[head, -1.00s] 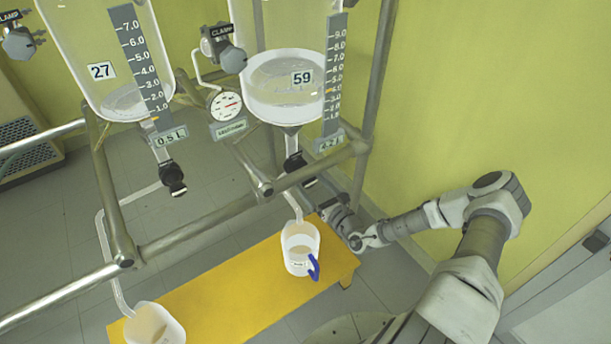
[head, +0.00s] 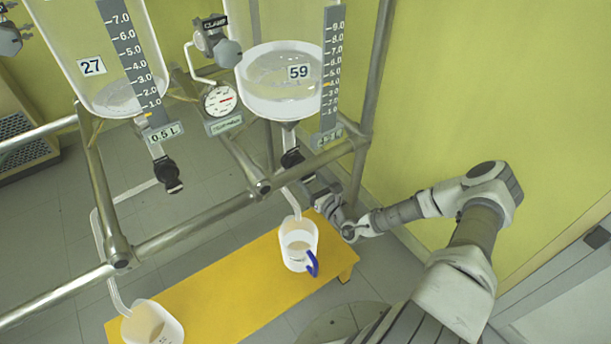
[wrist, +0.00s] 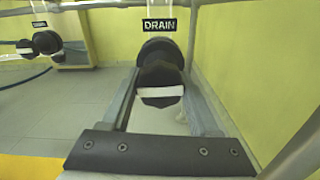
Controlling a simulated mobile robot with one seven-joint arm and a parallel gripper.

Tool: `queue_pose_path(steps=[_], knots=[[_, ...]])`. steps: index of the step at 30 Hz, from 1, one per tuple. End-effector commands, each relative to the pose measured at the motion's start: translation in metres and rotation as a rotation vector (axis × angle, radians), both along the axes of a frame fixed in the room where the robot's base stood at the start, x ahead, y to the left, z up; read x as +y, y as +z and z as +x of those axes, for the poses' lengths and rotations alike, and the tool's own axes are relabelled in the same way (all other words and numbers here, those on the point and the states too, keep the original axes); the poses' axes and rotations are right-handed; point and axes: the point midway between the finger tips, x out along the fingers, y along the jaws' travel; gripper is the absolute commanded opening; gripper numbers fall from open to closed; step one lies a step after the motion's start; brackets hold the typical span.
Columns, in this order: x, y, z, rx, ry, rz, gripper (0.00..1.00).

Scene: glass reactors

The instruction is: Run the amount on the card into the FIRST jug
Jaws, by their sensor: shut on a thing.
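Reactor 59 (head: 278,90) is a glass vessel with clear liquid at its bottom and a black drain valve (head: 291,158) below. In the wrist view, the black knob with a white band (wrist: 160,92), under a DRAIN sign, sits between the fingers of my gripper (wrist: 162,108), which is shut on it. A white jug with a blue handle (head: 298,243) stands under reactor 59's outlet tube and holds some liquid. A second white jug (head: 153,325) with liquid stands under reactor 27's tube. Small cards hang under both scales; the left card (head: 165,133) reads 0.5 L, the right card (head: 328,137) is blurred.
Both jugs stand on a yellow bench (head: 225,285). Reactor 27 (head: 95,65) has its own black drain valve (head: 167,175). A metal pipe frame (head: 200,217) crosses in front. A gauge (head: 220,100) and grey clamp (head: 215,42) sit between the vessels. A yellow wall is at right.

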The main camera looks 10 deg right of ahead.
Motion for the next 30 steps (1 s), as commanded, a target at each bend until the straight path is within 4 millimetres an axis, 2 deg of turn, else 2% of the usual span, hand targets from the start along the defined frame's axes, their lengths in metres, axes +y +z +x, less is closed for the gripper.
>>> queue_pose_path(steps=[1, 5, 14, 30], knots=[[0.0004, -0.0001, -0.0002, 0.000, 0.001, 0.000, 0.29], [0.0004, 0.0000, -0.0003, 0.000, 0.001, 0.000, 0.06], [0.0009, 0.0025, -0.0001, -0.018, 0.002, -0.046, 0.06], [0.0001, 0.0027, 0.0004, -0.151, 0.002, -0.368, 0.06]])
